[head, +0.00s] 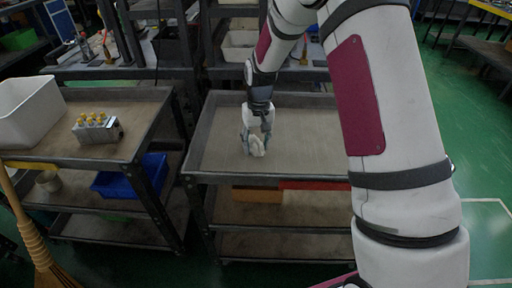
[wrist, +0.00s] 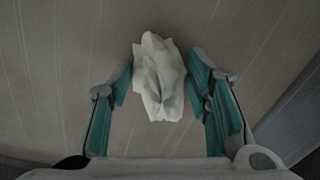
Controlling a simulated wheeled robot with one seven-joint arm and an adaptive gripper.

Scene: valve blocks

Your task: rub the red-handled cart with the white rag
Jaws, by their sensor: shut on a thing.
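The white rag (head: 257,146) is crumpled and hangs from my gripper (head: 256,138) in the head view. The wrist view shows the rag (wrist: 160,80) between the two teal-padded fingers of my gripper (wrist: 160,92), which is shut on it. A grey metal cart (head: 222,150) stands below, and the rag is at its top tray, near the middle-left. I cannot tell whether it touches the surface. A red strip (head: 315,185) shows under the cart's front edge; I cannot tell if it is a handle. My arm hides the cart's right side.
A second cart (head: 140,125) on the left holds a white bin (head: 30,110) and a grey valve block (head: 97,129) with yellow caps. A blue bin (head: 130,178) sits on its lower shelf. A broom (head: 35,235) stands at front left. Green floor is open at right.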

